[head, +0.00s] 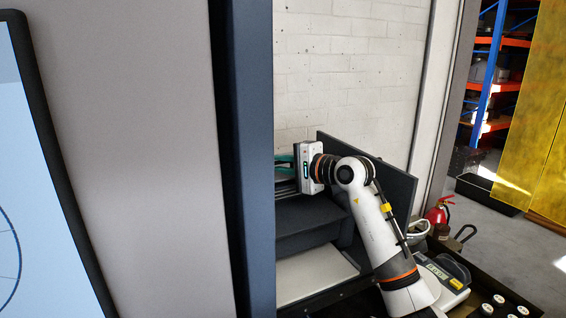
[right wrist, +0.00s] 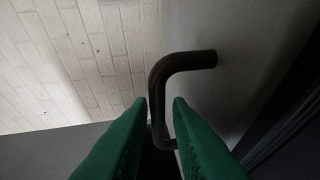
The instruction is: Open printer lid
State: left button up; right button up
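My right gripper (head: 284,166) reaches left in the head view, its green fingers partly hidden behind a dark blue post. In the right wrist view, the two green fingers (right wrist: 160,102) stand apart, one on each side of a dark bent bar handle (right wrist: 158,84). A small gap shows between the handle and the right finger. The handle is fixed to a grey panel (right wrist: 240,70), which looks like the lid; it looks closed off from inside view. In the head view the handle and lid are hidden behind the post. My left gripper is not in view.
A large light panel with a screen (head: 12,190) and the blue post (head: 250,150) fill the left of the head view. A dark grey machine (head: 310,222) stands below my right gripper. A small device (head: 442,272), jars and a red extinguisher (head: 438,212) are at the right.

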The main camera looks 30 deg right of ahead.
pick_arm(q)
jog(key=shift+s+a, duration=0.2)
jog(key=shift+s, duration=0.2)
pick_arm(e)
grip_shut()
jog(key=shift+r, duration=0.1)
